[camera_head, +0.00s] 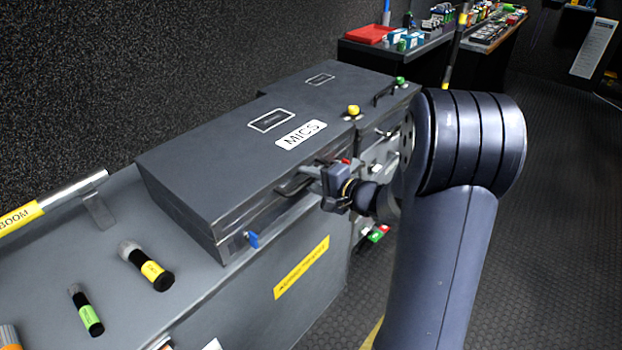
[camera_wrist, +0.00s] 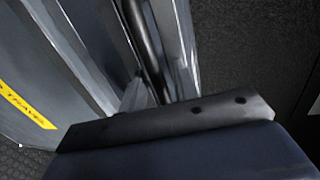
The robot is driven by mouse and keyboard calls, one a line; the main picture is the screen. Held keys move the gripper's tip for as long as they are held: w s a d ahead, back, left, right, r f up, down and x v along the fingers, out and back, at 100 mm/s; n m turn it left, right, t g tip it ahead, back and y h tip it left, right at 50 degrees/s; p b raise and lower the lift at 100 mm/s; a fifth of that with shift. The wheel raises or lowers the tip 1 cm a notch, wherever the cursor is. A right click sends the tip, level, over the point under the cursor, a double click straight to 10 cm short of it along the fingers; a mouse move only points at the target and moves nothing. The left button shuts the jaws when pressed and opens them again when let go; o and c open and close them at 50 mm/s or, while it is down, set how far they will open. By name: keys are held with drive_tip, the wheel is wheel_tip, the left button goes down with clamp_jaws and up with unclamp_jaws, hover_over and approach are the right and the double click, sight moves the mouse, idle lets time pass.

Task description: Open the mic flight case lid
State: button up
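The mic flight case (camera_head: 200,160) is a dark grey box with a white "MICS" label on its lid (camera_head: 235,125). It stands on the counter, and its lid is down. A dark handle (camera_head: 292,184) shows on its front side, and a blue latch (camera_head: 252,240) sits near the front left corner. My gripper (camera_head: 332,188) is at the front of the case, by the right end of the handle. In the wrist view, a dark bar (camera_wrist: 147,45) runs down toward the gripper body. The fingertips are not clear, so I cannot tell whether they touch or hold the handle.
A second dark case (camera_head: 335,88) stands behind, with a yellow knob (camera_head: 353,110) near its corner. Two microphones (camera_head: 146,265) (camera_head: 86,310) and a boom pole (camera_head: 50,203) lie on the counter at left. The ribbed floor (camera_head: 540,220) at right is clear.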

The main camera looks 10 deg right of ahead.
clamp_jaws()
idle(0.3)
